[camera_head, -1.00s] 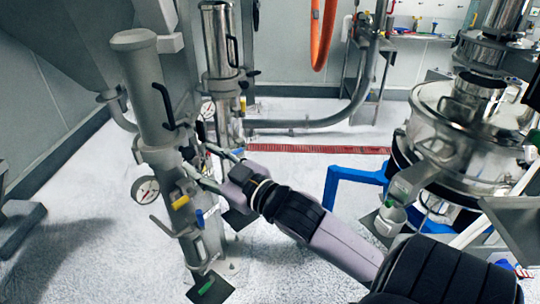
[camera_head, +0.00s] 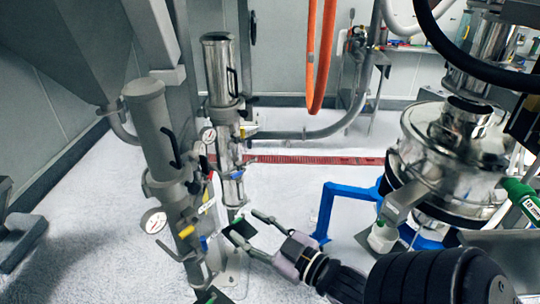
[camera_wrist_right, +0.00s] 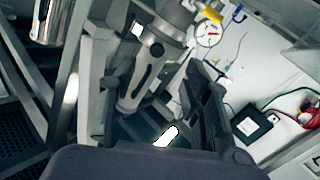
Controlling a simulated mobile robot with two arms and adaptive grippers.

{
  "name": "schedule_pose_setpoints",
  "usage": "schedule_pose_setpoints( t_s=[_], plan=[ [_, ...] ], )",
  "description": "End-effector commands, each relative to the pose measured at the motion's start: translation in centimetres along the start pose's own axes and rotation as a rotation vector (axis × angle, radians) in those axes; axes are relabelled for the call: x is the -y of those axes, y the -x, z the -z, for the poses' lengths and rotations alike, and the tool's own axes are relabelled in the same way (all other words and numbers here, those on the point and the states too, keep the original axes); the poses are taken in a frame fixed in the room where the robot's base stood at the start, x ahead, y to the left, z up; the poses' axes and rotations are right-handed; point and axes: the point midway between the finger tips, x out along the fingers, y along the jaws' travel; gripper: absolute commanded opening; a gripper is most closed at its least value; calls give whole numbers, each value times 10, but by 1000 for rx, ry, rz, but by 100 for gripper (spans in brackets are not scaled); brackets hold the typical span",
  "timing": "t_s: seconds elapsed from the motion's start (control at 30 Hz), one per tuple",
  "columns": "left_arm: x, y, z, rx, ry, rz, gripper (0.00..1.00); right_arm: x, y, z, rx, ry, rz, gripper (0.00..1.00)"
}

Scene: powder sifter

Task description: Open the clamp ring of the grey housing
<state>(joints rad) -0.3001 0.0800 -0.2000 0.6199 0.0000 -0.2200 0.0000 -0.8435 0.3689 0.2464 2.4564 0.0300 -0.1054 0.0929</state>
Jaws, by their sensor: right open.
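The grey housing (camera_head: 152,125) is an upright cylinder with a black handle, left of centre in the head view. A grey band (camera_head: 170,186), apparently its clamp ring, circles it below the handle. At this size I cannot tell whether the ring is open. My right gripper (camera_head: 246,225) is open and empty, right of the housing's lower part and apart from it. In the right wrist view, the open fingers (camera_wrist_right: 155,80) frame a grey cylinder with a dark handle (camera_wrist_right: 151,66), apparently the housing, beyond the fingertips. My left gripper is not in view.
A shinier cylinder (camera_head: 216,70) stands behind the housing. A pressure gauge (camera_head: 154,221) and yellow and blue handles stick out low on the housing. A blue frame (camera_head: 345,195) and steel sifter (camera_head: 455,150) stand at the right. Bare floor lies between.

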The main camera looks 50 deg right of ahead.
Motion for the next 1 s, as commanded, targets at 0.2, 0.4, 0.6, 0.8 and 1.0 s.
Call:
schedule_pose_setpoints(
  t_s=[0.2,0.4,0.6,0.8,1.0],
  plan=[
    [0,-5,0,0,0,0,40,1,-6,-46,72,-18,-13,44],
    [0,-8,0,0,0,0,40,4,-8,-87,138,-33,-21,44],
    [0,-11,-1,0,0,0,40,8,-9,-127,204,-49,-28,44],
    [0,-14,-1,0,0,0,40,14,-8,-167,269,-65,-31,44],
    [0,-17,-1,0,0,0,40,22,-5,-206,334,-80,-32,44]
  ],
)
